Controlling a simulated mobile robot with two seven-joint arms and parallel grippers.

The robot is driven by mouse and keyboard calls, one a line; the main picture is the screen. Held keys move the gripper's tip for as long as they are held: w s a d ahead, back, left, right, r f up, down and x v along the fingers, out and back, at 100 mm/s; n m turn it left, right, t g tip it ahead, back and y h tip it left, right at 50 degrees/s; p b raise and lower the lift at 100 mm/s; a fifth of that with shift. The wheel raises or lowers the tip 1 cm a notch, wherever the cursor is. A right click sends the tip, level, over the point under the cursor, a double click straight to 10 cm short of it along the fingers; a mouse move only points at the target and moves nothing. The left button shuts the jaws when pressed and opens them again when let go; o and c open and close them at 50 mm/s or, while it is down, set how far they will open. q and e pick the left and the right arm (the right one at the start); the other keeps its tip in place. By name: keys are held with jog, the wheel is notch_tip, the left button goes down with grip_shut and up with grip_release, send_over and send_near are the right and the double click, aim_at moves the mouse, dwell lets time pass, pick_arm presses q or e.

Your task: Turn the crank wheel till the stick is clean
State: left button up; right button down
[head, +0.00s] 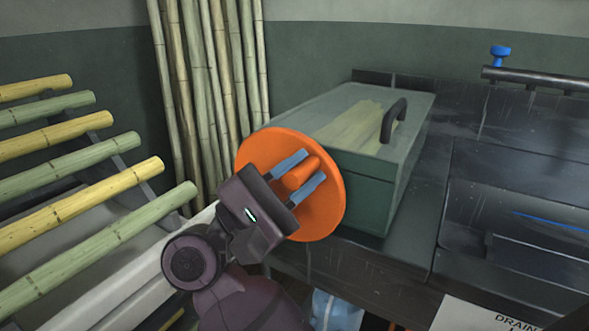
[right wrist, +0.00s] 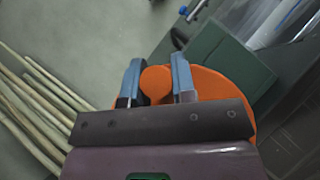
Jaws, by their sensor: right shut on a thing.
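The orange crank wheel (head: 325,205) is mounted on the near left side of a green press box (head: 370,175). A stubby orange knob (head: 300,174) sticks out from the wheel's face. My right gripper (head: 305,171) is shut on this knob, with one blue finger on each side. In the right wrist view the knob (right wrist: 156,84) shows between the fingers, in front of the wheel (right wrist: 215,90). A pale green-yellow stick shape (head: 355,125) shows through the box's clear lid; its surface is too blurred to judge. My left gripper is not in view.
A rack at left holds several green and yellow canes (head: 80,160). Tall canes (head: 210,80) lean in the back corner. A dark counter with a sink (head: 520,225) lies at right. A blue tap handle (head: 500,54) stands behind it.

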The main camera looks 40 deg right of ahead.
jog(key=shift+s+m, duration=0.1)
jog(key=shift+m, duration=0.2)
jog(key=c, duration=0.9)
grip_release()
jog(key=shift+d, duration=0.15)
jog(key=shift+c, duration=0.2)
jog(key=shift+f, duration=0.1)
jog(key=v, duration=1)
jog(key=shift+a, duration=0.4)
